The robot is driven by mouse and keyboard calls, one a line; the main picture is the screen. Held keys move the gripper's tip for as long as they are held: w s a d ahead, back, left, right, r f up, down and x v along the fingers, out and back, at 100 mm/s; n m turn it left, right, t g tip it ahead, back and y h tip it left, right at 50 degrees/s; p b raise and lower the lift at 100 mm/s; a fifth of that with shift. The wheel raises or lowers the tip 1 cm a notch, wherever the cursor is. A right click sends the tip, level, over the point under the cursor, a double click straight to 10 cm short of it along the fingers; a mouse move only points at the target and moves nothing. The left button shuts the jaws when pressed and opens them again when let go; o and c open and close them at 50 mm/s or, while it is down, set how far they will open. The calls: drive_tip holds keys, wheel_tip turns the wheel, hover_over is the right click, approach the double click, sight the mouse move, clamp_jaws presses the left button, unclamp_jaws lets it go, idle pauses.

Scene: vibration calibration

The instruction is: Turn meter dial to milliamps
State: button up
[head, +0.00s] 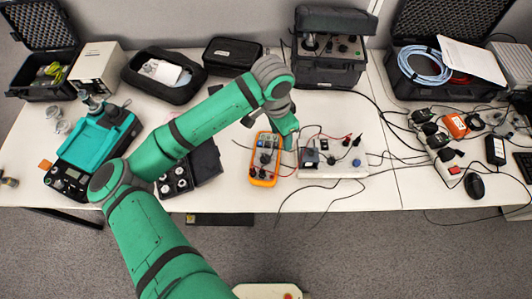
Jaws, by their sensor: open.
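The meter (264,160) is a small orange-framed unit lying on the white table, near the middle of the head view. Its dark face shows a dial and sockets, but the dial's setting is too small to read. My green arm reaches over the table from the lower left and bends down at the wrist. My gripper (287,138) is at the meter's upper right, close above it. It is open and nothing shows in it. The fingertips are small and partly hidden by the wrist, so I cannot tell whether they touch the meter.
A white board (333,158) with leads and knobs lies right of the meter. A black box (192,172) with round silver parts lies to the left. A teal device (95,145) stands farther left. Loose cables cross the table on the right. Open cases line the back.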

sight(266, 156)
drive_tip(key=a+y, duration=0.1)
drive_tip(key=a, duration=0.4)
drive_tip(key=shift+g, duration=0.3)
drive_tip(key=f, duration=0.7)
drive_tip(key=s+f, duration=0.1)
drive_tip(key=f, duration=0.2)
drive_tip(key=shift+d+f, duration=0.2)
drive_tip(key=shift+f, duration=0.2)
drive_tip(key=shift+w, duration=0.15)
drive_tip(key=c, duration=1.1)
